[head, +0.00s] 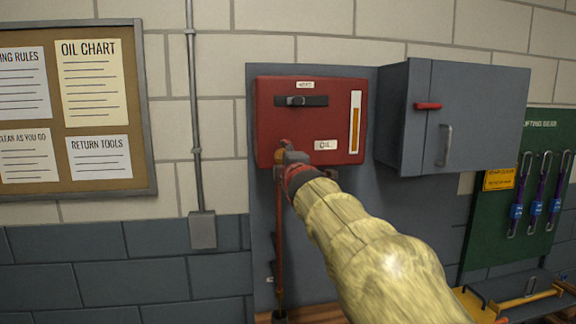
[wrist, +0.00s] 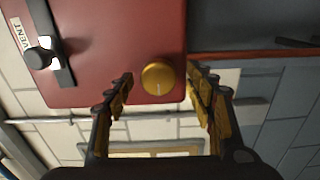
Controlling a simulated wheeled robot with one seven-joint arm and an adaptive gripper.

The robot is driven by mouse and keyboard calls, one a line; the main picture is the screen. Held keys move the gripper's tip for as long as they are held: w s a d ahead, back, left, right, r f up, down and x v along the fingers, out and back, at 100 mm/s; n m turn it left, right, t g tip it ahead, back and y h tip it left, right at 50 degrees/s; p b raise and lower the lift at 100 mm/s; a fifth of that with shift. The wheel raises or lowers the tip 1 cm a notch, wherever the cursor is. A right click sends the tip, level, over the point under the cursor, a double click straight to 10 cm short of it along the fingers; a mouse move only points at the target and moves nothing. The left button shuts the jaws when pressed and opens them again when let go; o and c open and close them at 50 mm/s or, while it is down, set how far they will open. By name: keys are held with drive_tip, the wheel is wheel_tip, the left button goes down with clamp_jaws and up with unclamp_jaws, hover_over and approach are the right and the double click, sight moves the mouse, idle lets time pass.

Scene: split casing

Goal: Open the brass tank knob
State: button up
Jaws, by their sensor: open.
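The brass tank knob (wrist: 157,77) is round and gold, near the edge of the red tank (wrist: 120,25). In the wrist view it shows between the two fingers of my gripper (wrist: 160,84), which are open with a gap on each side. I cannot tell how deep the fingers reach around it. In the head view my gripper (head: 290,157) is at the lower left of the red tank (head: 270,110), and a bit of brass (head: 279,156) shows there, mostly hidden by the gripper.
The tank carries a black vent slider (head: 301,101), an amber sight gauge (head: 355,122) and an oil label (head: 326,145). A grey cabinet (head: 480,115) with a red latch is to the right. A pipe (head: 278,240) runs down below the tank. A notice board (head: 75,110) hangs left.

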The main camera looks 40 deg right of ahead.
drive_tip(key=v, duration=1.1)
